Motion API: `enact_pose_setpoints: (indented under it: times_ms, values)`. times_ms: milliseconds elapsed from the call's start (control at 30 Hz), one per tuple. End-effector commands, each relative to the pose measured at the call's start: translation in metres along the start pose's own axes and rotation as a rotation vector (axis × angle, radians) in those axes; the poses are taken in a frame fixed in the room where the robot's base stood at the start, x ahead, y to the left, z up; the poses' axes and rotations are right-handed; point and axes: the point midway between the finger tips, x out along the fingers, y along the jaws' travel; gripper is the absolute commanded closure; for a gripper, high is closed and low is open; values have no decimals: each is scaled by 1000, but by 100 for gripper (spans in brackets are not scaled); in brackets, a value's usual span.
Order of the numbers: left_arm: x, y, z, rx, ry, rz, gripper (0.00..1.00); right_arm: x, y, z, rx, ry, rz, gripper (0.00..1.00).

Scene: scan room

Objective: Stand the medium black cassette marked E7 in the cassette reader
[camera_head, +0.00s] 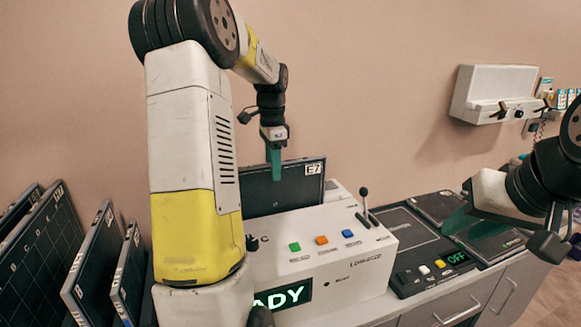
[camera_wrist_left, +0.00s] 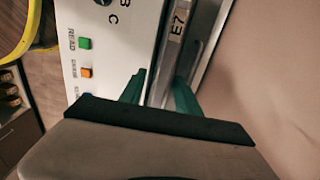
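The black cassette marked E7 (camera_head: 258,194) stands upright at the back of the white cassette reader (camera_head: 345,222). Its lower edge is hidden by the reader, so how deep it sits cannot be seen. Its label also shows in the left wrist view (camera_wrist_left: 177,24). My left gripper (camera_head: 274,178) points down at the cassette's top edge. In the left wrist view its teal fingers (camera_wrist_left: 162,82) are apart, one on each side of the cassette edge, with a small gap seen on the front side. My right gripper (camera_head: 468,224) is open and empty over the right-hand unit.
Several dark cassettes (camera_head: 92,262) lean in a row at the left. The reader has coloured buttons, a lever (camera_head: 364,200) and a lit display (camera_head: 283,297) partly hidden by my left arm. A dark unit reading OFF (camera_head: 412,283) stands to the right. A white wall box (camera_head: 492,92) hangs behind.

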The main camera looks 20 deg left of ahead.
Motion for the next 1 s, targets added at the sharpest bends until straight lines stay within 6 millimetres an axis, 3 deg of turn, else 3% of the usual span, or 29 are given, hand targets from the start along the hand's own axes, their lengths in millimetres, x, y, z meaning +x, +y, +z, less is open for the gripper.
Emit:
enact_pose_setpoints:
  times_ms: [167,400,600,1000]
  values:
    - [-12,-1,0,0,1,-3,61,0,0,0,0,0,0,69]
    - [-54,-1,0,-1,2,-5,61,0,0,0,0,0,0,69]
    - [-76,0,0,-1,2,-3,61,0,0,0,0,0,0,69]
    - [-79,0,0,0,1,-2,61,0,0,0,0,0,0,69]
